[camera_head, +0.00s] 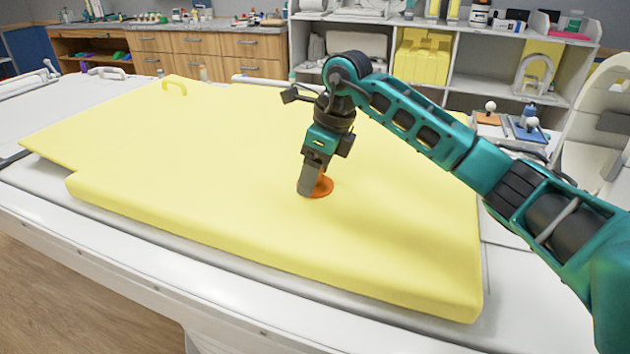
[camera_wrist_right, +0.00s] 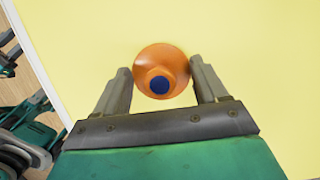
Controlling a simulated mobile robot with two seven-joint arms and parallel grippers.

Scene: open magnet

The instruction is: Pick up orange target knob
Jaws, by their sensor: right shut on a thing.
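The orange target knob (camera_head: 323,186) stands on the yellow pad, partly hidden behind my right gripper in the head view. In the right wrist view the orange knob (camera_wrist_right: 161,70) has a round flared base and a dark blue spot on its top. My right gripper (camera_head: 311,188) points down at the knob. In the right wrist view its two fingers (camera_wrist_right: 161,88) stand on either side of the knob, closed on it. The knob's base appears to rest on the pad. My left gripper is not in view.
The yellow pad (camera_head: 200,190) covers most of the white table (camera_head: 130,250) and has a yellow loop handle (camera_head: 175,85) at its back left. Shelves (camera_head: 460,85) and wooden drawers (camera_head: 207,55) stand behind. Small joystick boxes (camera_head: 528,128) sit at the right. The pad around the knob is clear.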

